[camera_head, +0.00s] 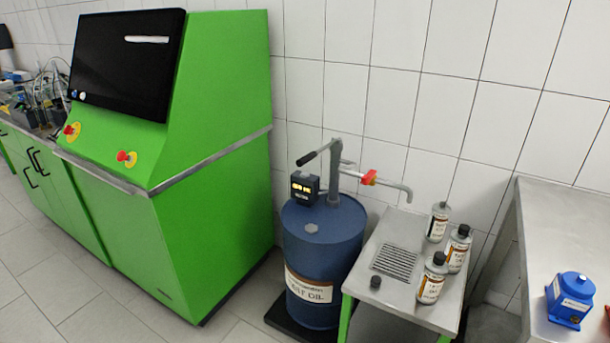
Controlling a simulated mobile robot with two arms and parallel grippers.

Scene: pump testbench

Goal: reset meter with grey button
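The meter (304,188) is a small dark box with a lit yellowish display, mounted beside the hand pump (335,172) on top of a blue oil drum (322,250). Its front faces me, tilted a little. A grey button on it is too small to make out. The pump has a lever with a dark grip pointing left and a spout with a red valve handle (369,178) reaching right over the small metal table.
A green test bench (215,150) with a black screen (127,62) and red buttons stands left of the drum. Right of it, a metal table (395,293) holds several bottles (432,279) and a black cap (375,282). A blue device (571,298) sits on the right-hand bench (565,230).

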